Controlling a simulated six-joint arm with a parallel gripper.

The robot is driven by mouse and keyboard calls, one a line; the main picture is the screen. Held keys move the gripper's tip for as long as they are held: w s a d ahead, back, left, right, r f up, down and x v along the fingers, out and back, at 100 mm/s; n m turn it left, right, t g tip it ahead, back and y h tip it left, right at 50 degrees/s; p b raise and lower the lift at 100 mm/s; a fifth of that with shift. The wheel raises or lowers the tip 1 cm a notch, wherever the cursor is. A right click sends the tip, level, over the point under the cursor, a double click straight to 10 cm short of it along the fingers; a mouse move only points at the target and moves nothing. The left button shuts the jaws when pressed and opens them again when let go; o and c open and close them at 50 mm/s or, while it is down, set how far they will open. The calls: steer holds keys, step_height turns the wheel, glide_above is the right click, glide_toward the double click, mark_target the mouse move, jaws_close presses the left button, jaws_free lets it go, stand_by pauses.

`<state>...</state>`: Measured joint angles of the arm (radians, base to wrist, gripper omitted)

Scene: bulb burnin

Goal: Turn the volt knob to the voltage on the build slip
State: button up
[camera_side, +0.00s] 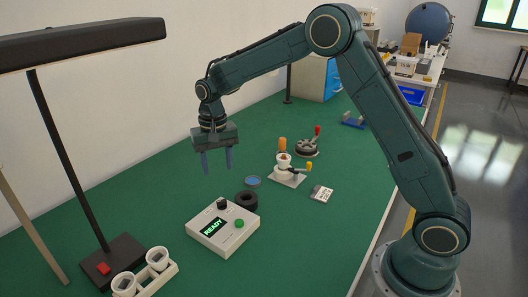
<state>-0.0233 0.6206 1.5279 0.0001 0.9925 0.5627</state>
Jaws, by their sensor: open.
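A white control box (210,238) stands on the green table, with a display reading READY. A black knob (222,204) sits on its top near the back edge; I take it for the volt knob, as its label and setting are too small to read. A green button (239,223) is on the same box. A small pale card with dark print (321,193) lies to the right and may be the build slip; its text cannot be read. My gripper (217,169) points down, open and empty, above and apart from the box and knob.
A black ring (247,198) lies close behind the box, near a blue disc (253,181). A white fixture (288,174) and a round device with a red knob (307,148) stand to the right. A lamp (118,262) and white two-cup holder (146,279) stand front left.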

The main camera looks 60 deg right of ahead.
steer(key=shift+r, duration=1)
steer(key=s+r+n+t, duration=0.3)
steer(key=s+r, duration=1.1)
steer(key=s, duration=0.2)
steer(key=s+d+f+n+t, duration=0.1)
steer(key=s+n+t, duration=0.1)
steer(key=s, duration=1.5)
steer(key=shift+s+n+t, duration=0.3)
steer(key=shift+s+n, duration=0.05)
steer(key=shift+n, duration=0.25)
